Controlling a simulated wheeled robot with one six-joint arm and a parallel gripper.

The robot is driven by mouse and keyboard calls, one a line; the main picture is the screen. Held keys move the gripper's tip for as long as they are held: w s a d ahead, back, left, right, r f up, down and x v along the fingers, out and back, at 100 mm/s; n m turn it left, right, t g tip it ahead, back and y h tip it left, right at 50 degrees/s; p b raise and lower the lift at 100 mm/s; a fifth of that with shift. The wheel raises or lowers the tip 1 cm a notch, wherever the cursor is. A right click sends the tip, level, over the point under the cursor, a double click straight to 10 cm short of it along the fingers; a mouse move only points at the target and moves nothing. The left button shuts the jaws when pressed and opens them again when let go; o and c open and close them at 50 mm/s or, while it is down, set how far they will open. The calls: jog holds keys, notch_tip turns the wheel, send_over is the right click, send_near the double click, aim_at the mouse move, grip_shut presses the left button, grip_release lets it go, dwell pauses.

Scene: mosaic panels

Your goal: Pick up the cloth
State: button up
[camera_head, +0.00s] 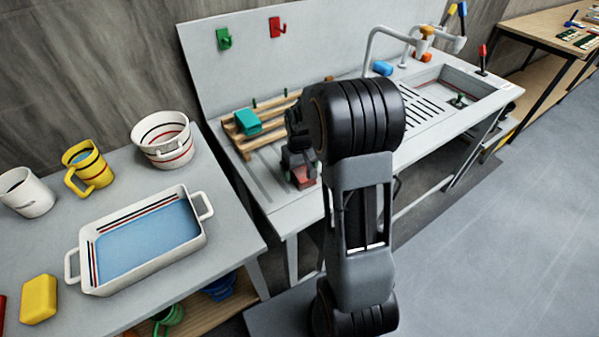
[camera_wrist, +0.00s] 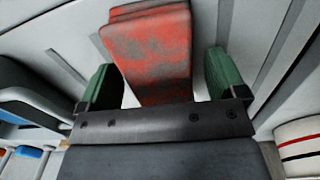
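A folded red cloth with worn grey patches (camera_wrist: 150,50) fills the middle of the wrist view. In the head view its red shows low at my gripper (camera_head: 300,162), on the sink unit's counter (camera_head: 290,209). In the wrist view, the green finger pads of my gripper (camera_wrist: 161,78) stand on both sides of the cloth. A gap shows between the right finger and the cloth; the left finger is close to its edge. The gripper looks open, with nothing clamped. My arm hides part of the counter in the head view.
A wooden rack (camera_head: 240,138) with a teal block (camera_head: 248,122) stands just behind and left of my gripper. The sink (camera_head: 455,93) and tap (camera_head: 383,33) lie to the right. On the left table are a white tray (camera_head: 196,245), a striped pot (camera_head: 165,158), mugs and a yellow block (camera_head: 38,299).

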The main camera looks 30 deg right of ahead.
jog(key=c, duration=0.8)
jog(key=shift+r, duration=0.1)
jog(key=shift+w+r, duration=0.1)
jog(key=shift+r, duration=0.5)
jog(key=s+d+r, duration=0.1)
jog(key=r, duration=0.1)
jog(key=s+d+r, duration=0.1)
jog(key=r, duration=0.2)
jog(key=s+r, duration=0.2)
jog(key=shift+d+r+b, duration=0.2)
jog(key=shift+d+b, duration=0.1)
jog(key=shift+d, duration=0.1)
jog(key=shift+s+d+r+b, duration=0.2)
jog(key=shift+s+d+r, duration=0.6)
jog(key=shift+s, duration=0.5)
jog(key=shift+s+d+r+b, duration=0.15)
jog(key=shift+s+d+r, duration=0.45)
jog(key=shift+s+d, duration=0.5)
jog(key=shift+s+d+r+b, duration=0.2)
jog(key=shift+s+d+r, duration=0.5)
jog(key=shift+s, duration=0.8)
